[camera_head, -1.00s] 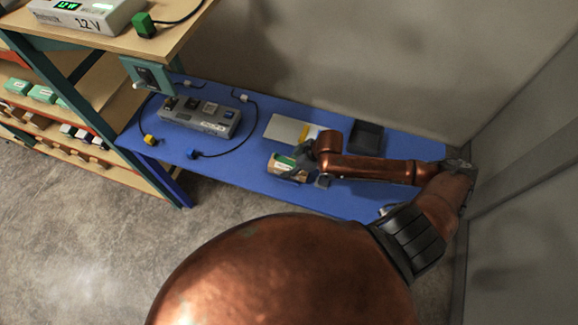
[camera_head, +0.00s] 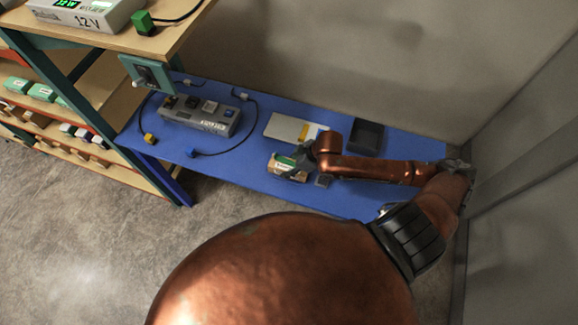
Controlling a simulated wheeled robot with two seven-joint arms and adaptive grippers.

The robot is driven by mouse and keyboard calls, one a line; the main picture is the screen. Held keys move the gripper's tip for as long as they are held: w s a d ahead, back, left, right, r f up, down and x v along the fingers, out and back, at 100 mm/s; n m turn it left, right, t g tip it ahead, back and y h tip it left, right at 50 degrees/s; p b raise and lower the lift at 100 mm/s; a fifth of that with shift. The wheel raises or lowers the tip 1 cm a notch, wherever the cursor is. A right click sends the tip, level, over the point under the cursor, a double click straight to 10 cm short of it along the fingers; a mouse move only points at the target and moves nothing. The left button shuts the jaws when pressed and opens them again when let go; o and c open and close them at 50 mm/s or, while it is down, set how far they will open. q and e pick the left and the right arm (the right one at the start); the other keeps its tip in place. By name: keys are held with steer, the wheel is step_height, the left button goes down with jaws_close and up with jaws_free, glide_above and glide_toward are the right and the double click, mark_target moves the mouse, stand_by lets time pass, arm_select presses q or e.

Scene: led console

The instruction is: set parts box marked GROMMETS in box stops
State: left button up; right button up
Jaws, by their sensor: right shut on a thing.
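A parts box (camera_head: 282,165) with a green and white label sits at the front middle of the blue bench. Its label text is too small to read. My right gripper (camera_head: 297,160) is shut on this box, and its arm reaches in from the right. The fingers hide part of the box. I cannot tell whether the box touches the bench top. My left gripper is not in view.
The blue bench (camera_head: 240,178) also bears a grey console (camera_head: 200,116) with cables, a light grey plate (camera_head: 284,127) and a dark open tray (camera_head: 366,137). A shelf with a 12 V unit (camera_head: 85,14) stands at left. A wall closes the back.

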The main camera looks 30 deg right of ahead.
steer(key=shift+f, duration=0.3)
stand_by(0.4)
steer(key=o, duration=1.4)
steer(key=shift+o, duration=0.2)
step_height(320, 180, up, 10)
steer(key=shift+a, duration=0.1)
